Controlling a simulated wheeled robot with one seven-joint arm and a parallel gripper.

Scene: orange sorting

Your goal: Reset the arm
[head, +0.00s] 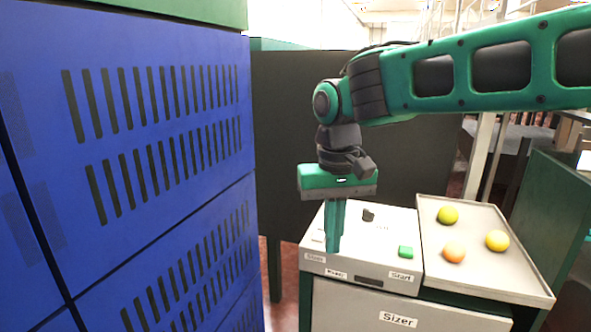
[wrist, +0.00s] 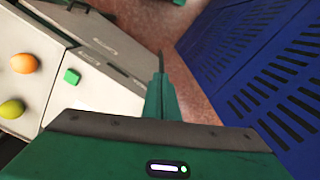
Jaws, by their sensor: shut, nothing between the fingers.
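My green arm reaches in from the upper right in the head view, with my gripper (head: 333,250) pointing down over the left front part of the sizer panel (head: 375,235). In the wrist view my gripper (wrist: 160,75) shows its fingers together and empty. The fingers hide part of the panel behind them. The panel carries a green Start button (head: 406,251), a dark knob (head: 368,214) and small labels. The green button also shows in the wrist view (wrist: 72,76). I cannot tell whether the fingertips touch the panel.
A grey tray (head: 510,281) right of the panel holds an orange fruit (head: 453,252), a yellow fruit (head: 497,240) and a yellow-green fruit (head: 448,214). A large blue slotted cabinet (head: 150,150) stands close on the left. A dark partition (head: 290,130) stands behind.

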